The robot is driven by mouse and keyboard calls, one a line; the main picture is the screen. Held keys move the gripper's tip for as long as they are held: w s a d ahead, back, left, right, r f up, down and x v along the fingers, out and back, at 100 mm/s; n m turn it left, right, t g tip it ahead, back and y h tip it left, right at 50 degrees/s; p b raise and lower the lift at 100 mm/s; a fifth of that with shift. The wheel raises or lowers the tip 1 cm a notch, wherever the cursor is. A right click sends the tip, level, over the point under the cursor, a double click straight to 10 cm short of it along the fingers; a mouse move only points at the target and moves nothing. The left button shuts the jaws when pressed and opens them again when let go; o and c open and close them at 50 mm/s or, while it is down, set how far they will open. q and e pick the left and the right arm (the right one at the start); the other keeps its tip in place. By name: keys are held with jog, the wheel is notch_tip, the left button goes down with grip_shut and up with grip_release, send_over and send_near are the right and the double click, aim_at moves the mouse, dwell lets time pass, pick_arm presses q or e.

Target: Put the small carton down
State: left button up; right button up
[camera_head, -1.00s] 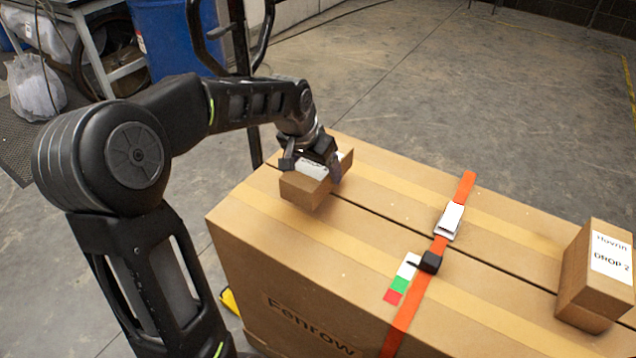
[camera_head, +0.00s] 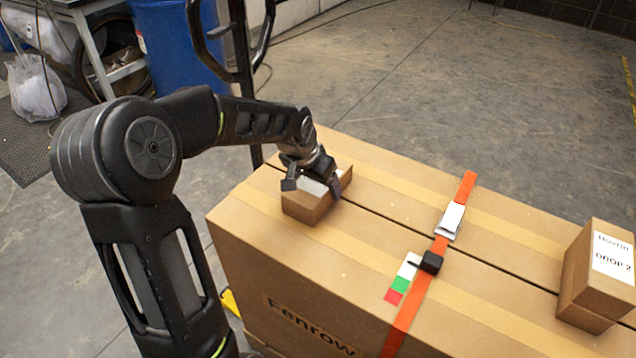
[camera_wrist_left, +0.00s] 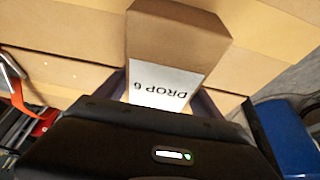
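The small carton (camera_head: 305,209) is a brown box with a white label. It is at the far left end of the top of the large Fenrow carton (camera_head: 275,240). My left gripper (camera_head: 314,186) is over it with one finger on each side, shut on it. In the left wrist view the small carton (camera_wrist_left: 178,40) shows between the fingers, with its label reading "DROP 6". Its underside is hidden, so I cannot tell whether it touches the large carton. My right gripper is not in view.
An orange strap (camera_head: 408,318) with a metal buckle (camera_head: 451,221) crosses the large carton. Another small carton (camera_head: 585,282), labelled "DROP 2", stands at the right end. The top between the strap and the held carton is clear. A blue drum (camera_head: 180,45) stands behind on the floor.

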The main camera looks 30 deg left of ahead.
pick_arm(q)
jog(key=o, duration=0.5)
jog(key=shift+c, duration=0.2)
jog(key=v, duration=1.2)
jog(key=shift+r+p, duration=0.15)
jog(key=shift+p, duration=0.25)
